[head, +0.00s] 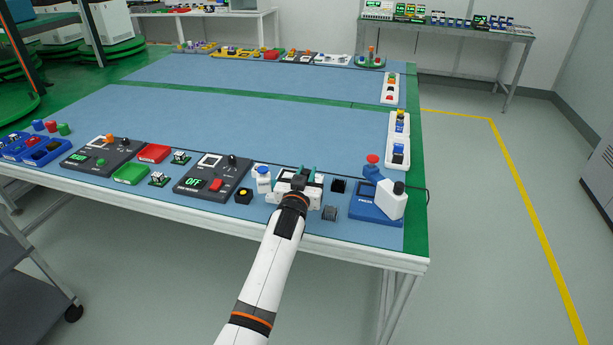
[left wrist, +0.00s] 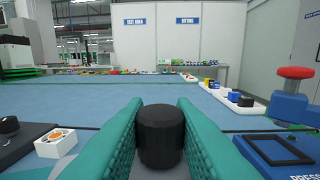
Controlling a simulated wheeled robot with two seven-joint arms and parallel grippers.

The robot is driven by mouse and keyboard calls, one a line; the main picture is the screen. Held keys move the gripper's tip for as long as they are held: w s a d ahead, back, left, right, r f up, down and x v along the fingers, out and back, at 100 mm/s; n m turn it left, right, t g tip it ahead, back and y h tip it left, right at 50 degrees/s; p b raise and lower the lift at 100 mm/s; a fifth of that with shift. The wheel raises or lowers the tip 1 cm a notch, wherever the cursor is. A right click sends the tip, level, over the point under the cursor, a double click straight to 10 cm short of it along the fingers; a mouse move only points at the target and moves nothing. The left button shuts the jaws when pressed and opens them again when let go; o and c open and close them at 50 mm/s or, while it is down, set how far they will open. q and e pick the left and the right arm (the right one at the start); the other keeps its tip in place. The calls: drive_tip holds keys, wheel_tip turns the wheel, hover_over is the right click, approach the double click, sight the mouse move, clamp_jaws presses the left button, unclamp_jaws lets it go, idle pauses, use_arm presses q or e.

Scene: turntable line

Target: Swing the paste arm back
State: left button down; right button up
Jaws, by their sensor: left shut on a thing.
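My left gripper (head: 300,176) is at the front edge of the blue mat, its arm reaching in from below. In the left wrist view its green pads (left wrist: 160,140) are closed on a black round knob (left wrist: 160,133). In the head view a white device (head: 276,196) shows partly behind the gripper, which hides most of it. I cannot tell for sure whether the knob belongs to the paste arm, or which way that arm points. My right gripper is not in view.
Right of the gripper stands a blue press base (head: 372,212) with a red-topped post (head: 372,159) and a white block with a black cap (head: 392,200). Left is a dark panel reading OFF (head: 207,180). Small dark cubes lie close by. The mat (head: 290,125) beyond is clear.

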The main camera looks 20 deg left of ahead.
use_arm(q)
drive_tip(key=c, duration=1.2)
unclamp_jaws()
drive_tip(key=shift+w, duration=0.1)
drive_tip(key=shift+c, duration=0.2)
drive_tip(key=s+d, duration=0.1)
drive_tip(key=s, duration=1.1)
drive_tip(key=shift+d+p, duration=0.3)
